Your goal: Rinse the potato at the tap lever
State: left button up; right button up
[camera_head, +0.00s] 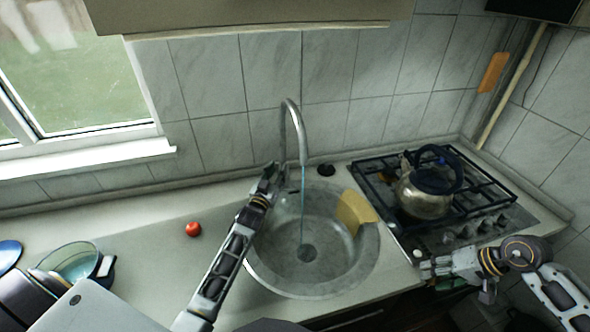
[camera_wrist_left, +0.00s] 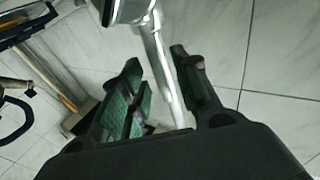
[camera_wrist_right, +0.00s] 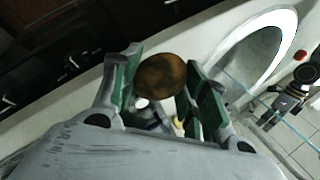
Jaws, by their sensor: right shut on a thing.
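A brown potato (camera_wrist_right: 160,76) is between the fingertips of my right gripper (camera_wrist_right: 162,88), which is shut on it. In the head view my right gripper (camera_head: 428,268) is at the counter's front edge, right of the sink; I cannot make out the potato there. The curved metal tap (camera_head: 291,125) runs, and a thin stream of water (camera_head: 302,195) falls into the round sink (camera_head: 262,275). My left gripper (camera_head: 268,178) is beside the tap's base, at the lever, which is mostly hidden. In the left wrist view its fingers are apart, with the tap (camera_wrist_left: 165,80) between them.
A yellow cloth or sponge (camera_head: 355,211) lies on the sink's right rim. A kettle (camera_head: 425,195) stands on the gas hob (camera_head: 490,205) to the right. A red tomato-like item (camera_head: 193,229) and a glass bowl (camera_head: 75,262) are on the left counter.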

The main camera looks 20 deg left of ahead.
pick_arm(q)
jog(key=s+f, duration=0.1)
jog(key=s, duration=0.9)
jog(key=shift+s+d, duration=0.25)
jog(key=shift+d, duration=0.05)
jog(key=shift+s+f, duration=0.1)
jog(key=shift+f, duration=0.1)
dwell(0.7)
